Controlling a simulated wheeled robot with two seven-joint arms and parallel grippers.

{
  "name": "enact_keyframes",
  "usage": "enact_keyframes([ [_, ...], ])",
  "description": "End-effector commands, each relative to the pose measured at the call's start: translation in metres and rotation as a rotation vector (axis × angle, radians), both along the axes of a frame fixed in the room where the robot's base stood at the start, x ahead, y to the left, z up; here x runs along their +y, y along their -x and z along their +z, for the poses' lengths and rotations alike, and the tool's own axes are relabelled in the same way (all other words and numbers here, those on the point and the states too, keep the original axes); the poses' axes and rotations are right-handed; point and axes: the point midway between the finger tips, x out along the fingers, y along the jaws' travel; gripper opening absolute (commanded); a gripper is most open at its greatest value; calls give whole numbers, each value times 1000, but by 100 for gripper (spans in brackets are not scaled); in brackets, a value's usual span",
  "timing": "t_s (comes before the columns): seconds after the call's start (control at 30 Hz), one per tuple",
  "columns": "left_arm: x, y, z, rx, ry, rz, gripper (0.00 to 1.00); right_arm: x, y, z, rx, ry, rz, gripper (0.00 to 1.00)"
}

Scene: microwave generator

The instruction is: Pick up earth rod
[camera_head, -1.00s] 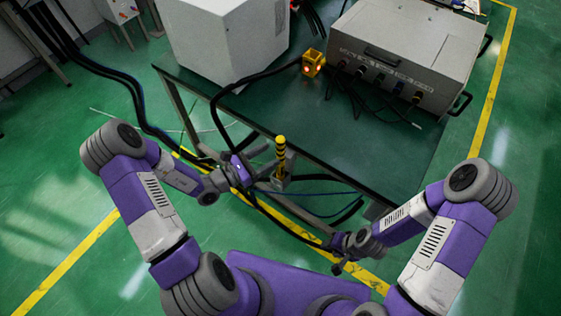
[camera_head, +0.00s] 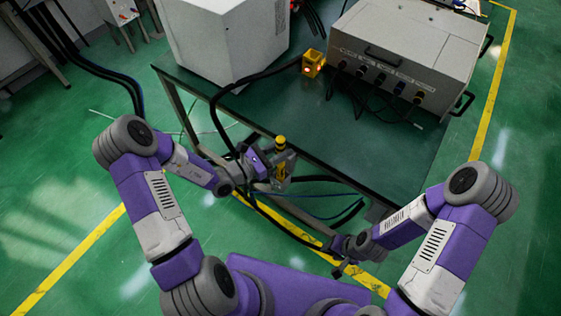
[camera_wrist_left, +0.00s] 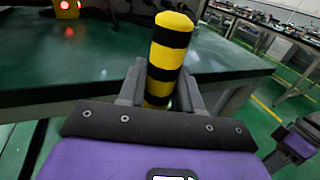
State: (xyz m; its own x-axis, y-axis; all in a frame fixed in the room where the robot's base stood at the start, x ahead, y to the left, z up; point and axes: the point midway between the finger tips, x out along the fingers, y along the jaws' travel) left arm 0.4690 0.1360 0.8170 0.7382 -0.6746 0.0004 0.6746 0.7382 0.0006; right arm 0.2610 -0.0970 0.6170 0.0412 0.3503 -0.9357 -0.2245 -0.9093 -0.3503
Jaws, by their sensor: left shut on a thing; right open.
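The earth rod (camera_head: 280,142) is a yellow and black striped cylinder in front of the near table edge. In the left wrist view the rod (camera_wrist_left: 169,50) stands nearly upright. My left gripper (camera_head: 272,165) has its two fingers on either side of the rod and is shut on it; its fingers (camera_wrist_left: 160,88) also show in the left wrist view. The rod's lower part is hidden behind the gripper. My right gripper (camera_head: 338,262) is open and empty, low at the right, below the table's near edge.
A green-topped table (camera_head: 355,155) carries a white box (camera_head: 225,40), a grey instrument case (camera_head: 405,58) with black cables, and a small yellow block with glowing red lights (camera_head: 313,63). Cables hang below the table's near edge. Open green floor (camera_head: 60,170) lies to the left.

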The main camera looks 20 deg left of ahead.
Motion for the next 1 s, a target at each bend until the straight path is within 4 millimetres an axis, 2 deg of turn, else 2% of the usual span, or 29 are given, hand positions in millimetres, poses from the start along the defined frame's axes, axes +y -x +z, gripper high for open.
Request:
enact_keyframes([
  [0.47, 0, 0, 4, -1, 1, -1, 0, 0, 0, 2, 0, 0, 0, 43],
  [0.57, 0, 0, 18, -4, -1, -1, 0, 0, 0, 8, 0, 0, 0, 43],
  [0.8, 0, 0, 69, -3, -2, -1, 0, 0, 0, 28, 0, 0, 0, 43],
  [1.0, 0, 0, 97, -3, -2, -1, 0, 0, 0, 38, 0, 0, 0, 43],
])
